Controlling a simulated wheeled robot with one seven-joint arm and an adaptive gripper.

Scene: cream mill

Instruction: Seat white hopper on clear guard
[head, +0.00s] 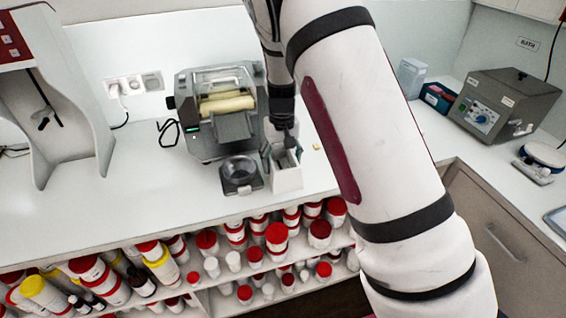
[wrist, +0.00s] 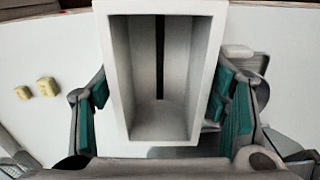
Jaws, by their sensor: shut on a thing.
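The white hopper (head: 287,178) is an open rectangular box, held at the right front of the mill in the head view. In the wrist view the hopper (wrist: 160,135) fills the middle, its open mouth facing the camera, with a dark slot in its inner wall. My gripper (head: 284,148) is shut on its sides; teal finger pads show left and right of it in the wrist view. Whether the hopper touches the bench is unclear. The clear guard (head: 222,76) is on top of the grey mill (head: 220,125), over cream rollers, left of my gripper.
A dark round dish on a square base (head: 240,174) sits close left of the hopper. Small yellow blocks (wrist: 47,87) lie on the bench. Shelves of red-capped bottles (head: 276,236) are below the front edge.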

